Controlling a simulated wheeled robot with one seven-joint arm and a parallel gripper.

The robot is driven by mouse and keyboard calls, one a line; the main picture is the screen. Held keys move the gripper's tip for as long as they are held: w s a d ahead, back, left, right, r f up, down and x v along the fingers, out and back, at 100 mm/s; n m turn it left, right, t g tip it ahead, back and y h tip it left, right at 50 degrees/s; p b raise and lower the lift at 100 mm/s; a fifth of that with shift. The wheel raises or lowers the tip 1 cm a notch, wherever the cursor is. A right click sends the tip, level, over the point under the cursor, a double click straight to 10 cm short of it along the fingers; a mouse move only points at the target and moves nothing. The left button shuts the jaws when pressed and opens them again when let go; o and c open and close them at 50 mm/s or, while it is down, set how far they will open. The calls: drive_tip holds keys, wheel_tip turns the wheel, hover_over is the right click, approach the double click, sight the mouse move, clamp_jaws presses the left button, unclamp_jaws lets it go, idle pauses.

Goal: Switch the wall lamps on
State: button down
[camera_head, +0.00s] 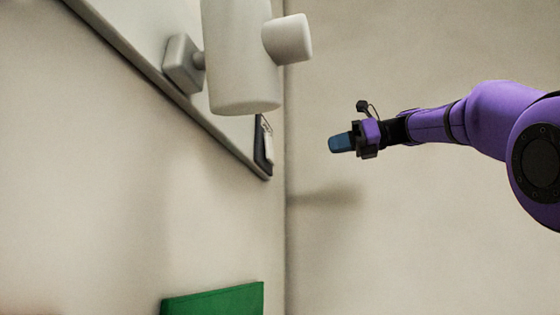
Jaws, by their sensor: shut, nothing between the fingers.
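A pale cylindrical fixture (238,60), which looks like a wall lamp, is at the top centre. A square mount (181,66) joins it to the left wall. A short round stub (288,39) sticks out of its right side. Its top is cut off by the frame edge, and I see no bright glow on it. My gripper (341,143) is shut and empty, with dark blue fingertips pointing left. In the picture it is right of and below the fixture, apart from it. I cannot make out a switch.
A pale board (140,30) with a grey lower edge is on the left wall. A small dark clipboard-like thing (263,150) is at its right end. A green panel (215,301) shows at the bottom. The wall corner is right of centre. The space around my gripper looks clear.

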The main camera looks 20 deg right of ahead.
sight(272, 160)
drive_tip(key=shift+a, duration=0.1)
drive_tip(key=x, duration=1.3)
drive_tip(key=shift+w+a, duration=0.25)
drive_tip(key=shift+a, duration=0.1)
drive_tip(key=shift+f, duration=0.1)
drive_tip(key=shift+w+a, duration=0.15)
drive_tip(key=shift+a, duration=0.05)
drive_tip(key=shift+d+f, duration=0.1)
